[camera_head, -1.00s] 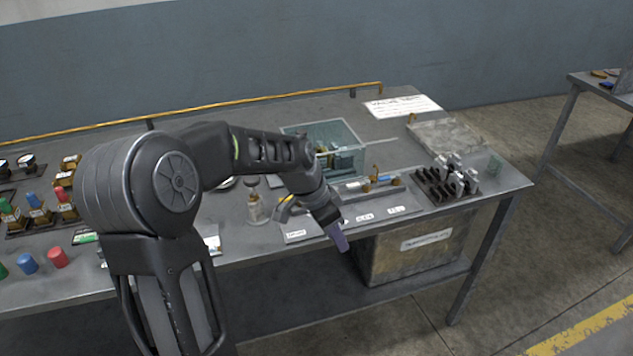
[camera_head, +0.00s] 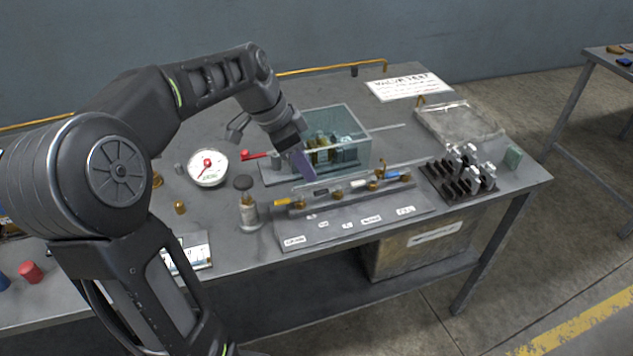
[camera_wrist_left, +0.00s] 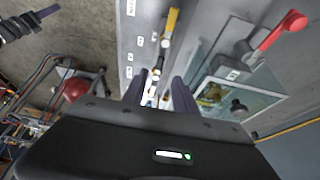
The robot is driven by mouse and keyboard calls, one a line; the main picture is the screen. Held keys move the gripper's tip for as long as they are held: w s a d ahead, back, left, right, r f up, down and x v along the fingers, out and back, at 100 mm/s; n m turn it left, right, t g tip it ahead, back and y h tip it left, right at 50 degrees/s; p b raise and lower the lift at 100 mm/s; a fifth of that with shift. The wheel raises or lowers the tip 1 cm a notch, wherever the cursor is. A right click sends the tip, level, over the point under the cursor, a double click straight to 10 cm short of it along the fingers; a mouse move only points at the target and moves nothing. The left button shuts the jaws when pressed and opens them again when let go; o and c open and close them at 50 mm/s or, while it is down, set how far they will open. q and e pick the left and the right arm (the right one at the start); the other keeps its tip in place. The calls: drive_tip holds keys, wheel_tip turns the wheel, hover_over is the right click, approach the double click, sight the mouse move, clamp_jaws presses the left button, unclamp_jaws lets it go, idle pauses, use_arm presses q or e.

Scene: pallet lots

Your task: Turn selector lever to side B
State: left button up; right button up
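A lever with a yellow grip (camera_head: 283,202) is at the left end of a brass and metal valve row (camera_head: 335,197); the grip also shows in the wrist view (camera_wrist_left: 171,20). A red-handled lever (camera_head: 253,155) is beside the clear tank, and shows in the wrist view (camera_wrist_left: 283,32). I cannot tell which is the selector lever; the labels are too small to read. My left gripper (camera_head: 304,166) points down above the row, in front of the tank. Its purple fingers (camera_wrist_left: 160,82) are apart, with nothing seen gripped. A purple-tipped gripper, likely my right (camera_wrist_left: 48,12), is at the wrist view's upper left.
The clear tank (camera_head: 357,128) stands behind the row. A round gauge (camera_head: 208,168) and a small bottle (camera_head: 249,212) are to the left. A black rack of metal pieces (camera_head: 458,177) is to the right. A labelled sloping plate (camera_head: 335,229) runs along the front.

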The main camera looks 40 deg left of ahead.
sight(321, 191)
use_arm(q)
drive_tip(key=x, duration=0.7)
drive_tip(key=shift+w+f+p, duration=0.1)
drive_tip(key=shift+f+p, duration=0.1)
drive_tip(key=shift+p, duration=0.1)
drive_tip(key=shift+c, duration=0.3)
clamp_jaws()
